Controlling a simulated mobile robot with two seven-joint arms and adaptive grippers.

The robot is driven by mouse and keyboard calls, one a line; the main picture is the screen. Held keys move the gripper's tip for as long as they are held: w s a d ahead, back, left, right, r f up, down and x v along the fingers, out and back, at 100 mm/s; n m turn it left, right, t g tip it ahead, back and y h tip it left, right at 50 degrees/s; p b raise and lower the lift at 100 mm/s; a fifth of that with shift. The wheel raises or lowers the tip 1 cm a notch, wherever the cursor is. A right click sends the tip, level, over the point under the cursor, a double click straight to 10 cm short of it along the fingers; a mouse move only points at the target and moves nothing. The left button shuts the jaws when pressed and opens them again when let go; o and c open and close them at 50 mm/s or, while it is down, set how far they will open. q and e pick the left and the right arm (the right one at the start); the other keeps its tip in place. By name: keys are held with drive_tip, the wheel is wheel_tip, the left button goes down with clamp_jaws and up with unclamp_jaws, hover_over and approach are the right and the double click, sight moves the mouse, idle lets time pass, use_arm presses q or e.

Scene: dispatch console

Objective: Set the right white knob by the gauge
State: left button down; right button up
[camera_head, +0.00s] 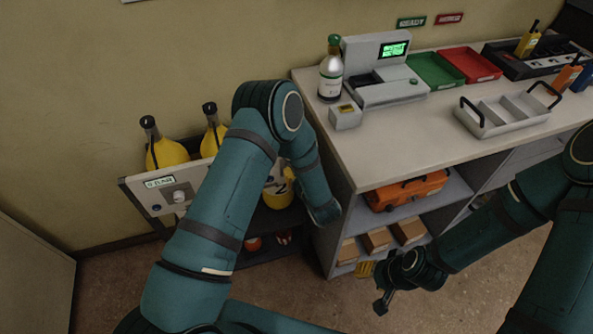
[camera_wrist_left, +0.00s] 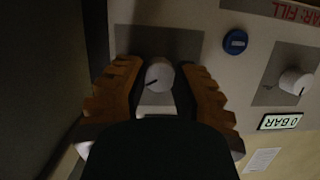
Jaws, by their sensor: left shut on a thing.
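In the left wrist view, the right white knob (camera_wrist_left: 159,76) is between the brown fingers of my left gripper (camera_wrist_left: 158,90), which is shut on it. Its dark mark points to the lower left of that picture. The other white knob (camera_wrist_left: 297,82) is at the right edge there, beside a gauge readout (camera_wrist_left: 280,121) that appears upside down and seems to read 0 BAR. In the head view, the panel (camera_head: 145,190) carries that readout and the other knob (camera_head: 180,197). My arm hides the gripped knob and the left gripper. My right gripper (camera_head: 383,303) hangs low, away from the panel.
A blue button (camera_wrist_left: 235,42) sits between the knobs. Yellow bottles (camera_head: 167,152) stand behind the panel. An orange case (camera_head: 405,190) lies on the shelf below.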

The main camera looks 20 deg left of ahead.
use_arm(q)
drive_tip(key=shift+f, duration=0.15)
drive_tip(key=c, duration=0.7)
unclamp_jaws()
drive_tip(key=v, duration=1.2)
